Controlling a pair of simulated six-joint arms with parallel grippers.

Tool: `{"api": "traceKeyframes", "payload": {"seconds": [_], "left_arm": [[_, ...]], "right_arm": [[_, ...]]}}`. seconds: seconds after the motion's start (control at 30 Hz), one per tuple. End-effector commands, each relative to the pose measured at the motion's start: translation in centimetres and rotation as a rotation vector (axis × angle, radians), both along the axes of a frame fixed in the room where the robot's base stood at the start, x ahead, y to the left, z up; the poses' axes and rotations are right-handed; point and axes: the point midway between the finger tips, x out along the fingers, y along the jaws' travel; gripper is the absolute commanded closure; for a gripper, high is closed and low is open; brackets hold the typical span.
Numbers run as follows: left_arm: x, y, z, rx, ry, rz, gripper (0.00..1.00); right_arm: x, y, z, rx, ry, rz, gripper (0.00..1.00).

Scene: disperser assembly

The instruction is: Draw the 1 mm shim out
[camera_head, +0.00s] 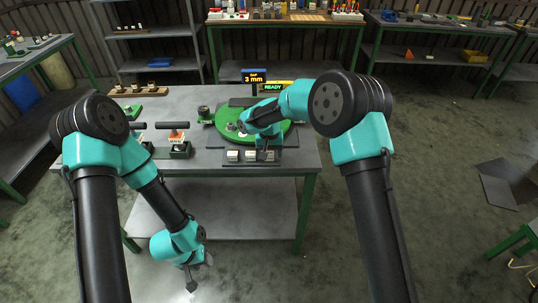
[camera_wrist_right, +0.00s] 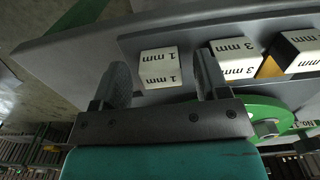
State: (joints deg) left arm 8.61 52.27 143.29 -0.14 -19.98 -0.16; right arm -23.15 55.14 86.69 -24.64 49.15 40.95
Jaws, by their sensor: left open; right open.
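The 1 mm shim (camera_wrist_right: 160,67) is a pale block marked "1 mm", standing in a dark rack (camera_wrist_right: 133,40) at the end of a row. In the right wrist view my right gripper (camera_wrist_right: 161,80) is open, with one finger on each side of the shim and visible gaps between. In the head view the right gripper (camera_head: 267,144) is over the right end of the row, where the shim (camera_head: 270,155) shows. My left gripper (camera_head: 191,287) hangs low in front of the table, open and empty.
Beside the 1 mm shim stand a block marked 3 mm (camera_wrist_right: 235,58) and another block (camera_wrist_right: 300,50). A green disc (camera_head: 225,124) lies behind the rack. A sign reads "GAP 3 mm" (camera_head: 254,76), another "READY" (camera_head: 273,87). A dark holder (camera_head: 181,150) stands left.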

Motion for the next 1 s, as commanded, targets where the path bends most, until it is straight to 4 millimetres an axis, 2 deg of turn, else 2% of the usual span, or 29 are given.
{"api": "traceKeyframes", "payload": {"seconds": [0.17, 0.8, 1.0], "left_arm": [[0.0, 0.0, 0.0, 0.000, 0.000, 0.000, 0.57], [0.0, 0.0, 0.0, 0.000, 0.000, 0.000, 0.57], [0.0, 0.0, 0.0, 0.000, 0.000, 0.000, 0.57]], "right_arm": [[0.0, 0.1, 2.5, 0.001, -0.003, 0.000, 0.32], [0.0, 0.0, 14.5, 0.002, -0.003, 0.000, 0.32], [0.0, 0.1, 16.4, 0.001, 0.000, 0.000, 0.32]]}}
